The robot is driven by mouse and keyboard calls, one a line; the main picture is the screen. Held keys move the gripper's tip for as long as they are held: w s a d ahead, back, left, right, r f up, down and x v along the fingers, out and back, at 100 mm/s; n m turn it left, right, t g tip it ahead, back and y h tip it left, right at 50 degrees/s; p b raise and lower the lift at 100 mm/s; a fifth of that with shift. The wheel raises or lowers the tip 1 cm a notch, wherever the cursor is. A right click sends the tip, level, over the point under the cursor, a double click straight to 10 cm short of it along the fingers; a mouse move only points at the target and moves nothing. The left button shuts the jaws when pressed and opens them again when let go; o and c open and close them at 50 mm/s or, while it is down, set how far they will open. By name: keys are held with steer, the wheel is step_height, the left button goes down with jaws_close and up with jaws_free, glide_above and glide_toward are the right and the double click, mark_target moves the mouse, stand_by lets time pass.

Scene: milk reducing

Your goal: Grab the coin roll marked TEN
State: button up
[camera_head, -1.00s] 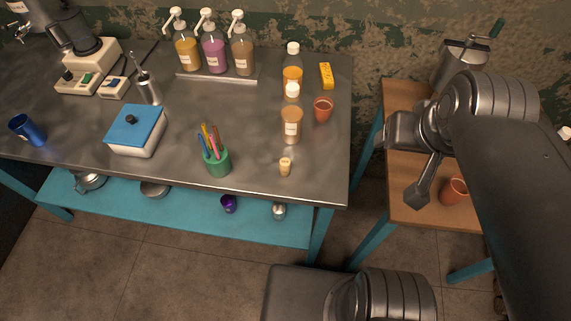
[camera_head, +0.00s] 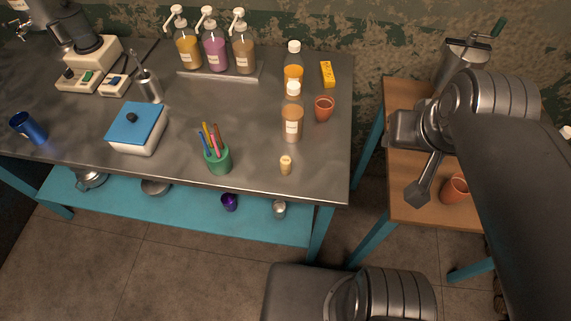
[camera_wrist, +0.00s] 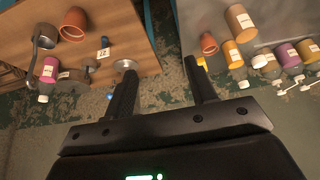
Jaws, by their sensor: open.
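A small tan cylinder (camera_head: 286,165) with a pale label stands on the metal table near its front edge, right of the green pen cup. Its lettering is too small to read, so I cannot tell if it is the coin roll marked TEN. In the wrist view my gripper (camera_wrist: 160,72) is open, with its two dark fingers spread and nothing between them. It is apart from the objects on both tables.
The metal table (camera_head: 240,115) also holds a green pen cup (camera_head: 217,160), a blue-lidded box (camera_head: 136,130), pump bottles (camera_head: 214,50), a tan bottle (camera_head: 292,125) and a terracotta cup (camera_head: 324,108). A wooden table (camera_head: 408,205) stands right across a gap, with another terracotta cup (camera_head: 454,190).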

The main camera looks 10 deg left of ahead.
steer(key=w+a+f+n+g, duration=0.35)
steer(key=w+a, duration=0.25)
steer(key=a, duration=0.3)
steer(key=n+g, duration=0.2)
steer(key=n, duration=0.1)
glide_above(286, 161)
steer(key=w, duration=0.1)
step_height(286, 161, down, 9)
steer(key=shift+d+r, duration=0.1)
steer(key=shift+a+f, duration=0.25)
steer(key=shift+a, duration=0.05)
steer(key=shift+a+f, duration=0.1)
steer(key=shift+f, duration=0.25)
step_height(286, 161, down, 5)
steer(key=shift+r, duration=0.15)
steer(key=f, duration=0.3)
steer(key=s+f, duration=0.1)
steer(key=shift+d+f, duration=0.3)
steer(key=shift+f, duration=0.45)
steer(key=shift+c, duration=0.5)
steer(key=c, duration=1)
